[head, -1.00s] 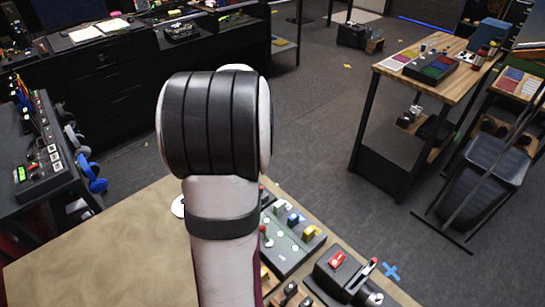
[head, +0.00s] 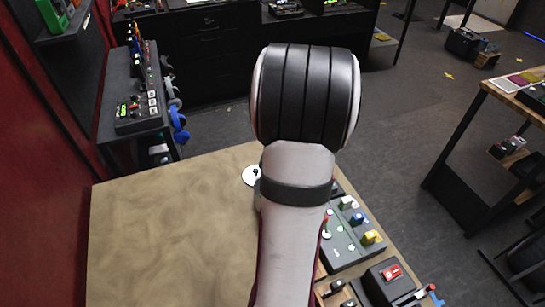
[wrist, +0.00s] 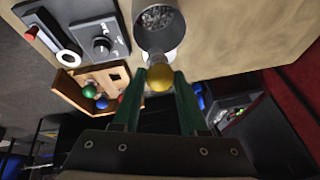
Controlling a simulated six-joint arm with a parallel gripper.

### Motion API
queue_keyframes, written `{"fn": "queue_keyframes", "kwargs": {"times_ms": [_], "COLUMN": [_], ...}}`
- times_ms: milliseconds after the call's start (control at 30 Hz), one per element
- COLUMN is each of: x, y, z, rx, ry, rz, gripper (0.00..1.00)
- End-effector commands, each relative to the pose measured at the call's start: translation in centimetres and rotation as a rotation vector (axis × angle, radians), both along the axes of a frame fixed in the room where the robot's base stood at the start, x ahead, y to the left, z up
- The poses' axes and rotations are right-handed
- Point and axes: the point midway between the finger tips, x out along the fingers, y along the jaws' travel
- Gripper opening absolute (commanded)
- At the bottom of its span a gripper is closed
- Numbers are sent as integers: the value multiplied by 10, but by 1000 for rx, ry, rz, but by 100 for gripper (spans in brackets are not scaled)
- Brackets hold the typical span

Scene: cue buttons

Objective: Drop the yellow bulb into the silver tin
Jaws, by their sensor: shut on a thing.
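In the wrist view the yellow bulb (wrist: 159,78) is a round ball between the green fingers of my gripper (wrist: 156,84), which is shut on it. The silver tin (wrist: 171,40) is just above the bulb in the picture, with its open mouth showing a grey, speckled inside. The bulb overlaps the near part of the tin in the picture; whether they touch I cannot tell. In the head view my arm hides the gripper, the bulb and the tin.
A wooden box (wrist: 70,92) holding green, blue and red bulbs stands left of the tin in the wrist view, beside a dark dial panel (wrist: 88,42). In the head view the tan table (head: 165,235) is clear on the left; a button panel (head: 345,250) stands right of my arm.

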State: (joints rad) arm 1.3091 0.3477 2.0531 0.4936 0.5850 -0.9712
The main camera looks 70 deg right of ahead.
Motion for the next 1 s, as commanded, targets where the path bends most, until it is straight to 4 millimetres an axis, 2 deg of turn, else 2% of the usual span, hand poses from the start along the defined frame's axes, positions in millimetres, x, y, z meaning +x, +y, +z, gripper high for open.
{"fn": "queue_keyframes", "kwargs": {"times_ms": [67,100,267,533,633,767,1000], "x": [0,0,0,0,-3,-16,-44], "y": [0,0,0,0,1,8,25], "z": [0,0,0,1,10,42,110], "rx": [0,0,0,-1,-4,-7,-7], "ry": [0,0,0,-1,-2,-2,0], "rz": [0,0,0,0,0,-1,-3], "gripper": [0,48,77,78,78,78,78]}}
